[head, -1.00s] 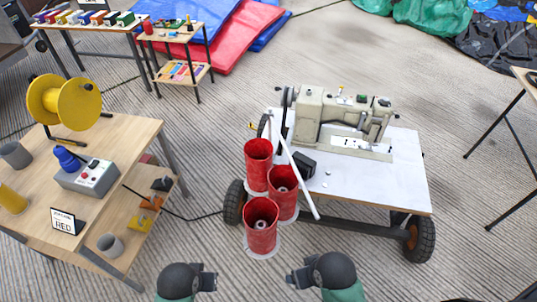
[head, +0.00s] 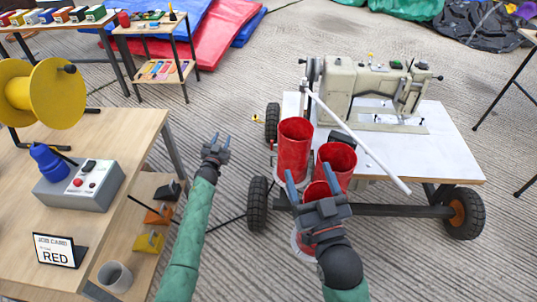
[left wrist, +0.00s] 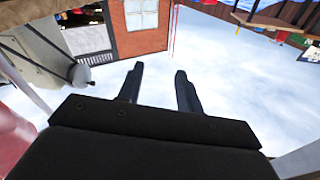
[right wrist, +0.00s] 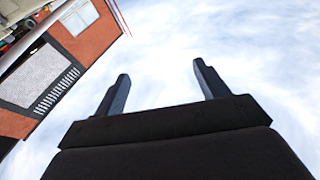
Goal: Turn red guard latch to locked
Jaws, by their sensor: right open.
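No latch can be made out for sure in any view. Several red cylinders stand at the left end of the white sewing machine table; the left one (head: 295,148) and the right one (head: 336,163) show clearly. A third is mostly hidden behind my right gripper (head: 309,178), which is open, fingers pointing up and away. My left gripper (head: 218,140) is open and empty, over the floor left of the cylinders. Both wrist views show spread, empty fingers: left (left wrist: 158,80), right (right wrist: 160,75).
A sewing machine (head: 375,85) stands on the wheeled white table (head: 445,160); a white bar (head: 355,140) slants across its left end. At left a wooden bench (head: 120,135) holds a yellow reel (head: 55,95), a control box (head: 80,187) and a card reading RED (head: 57,252).

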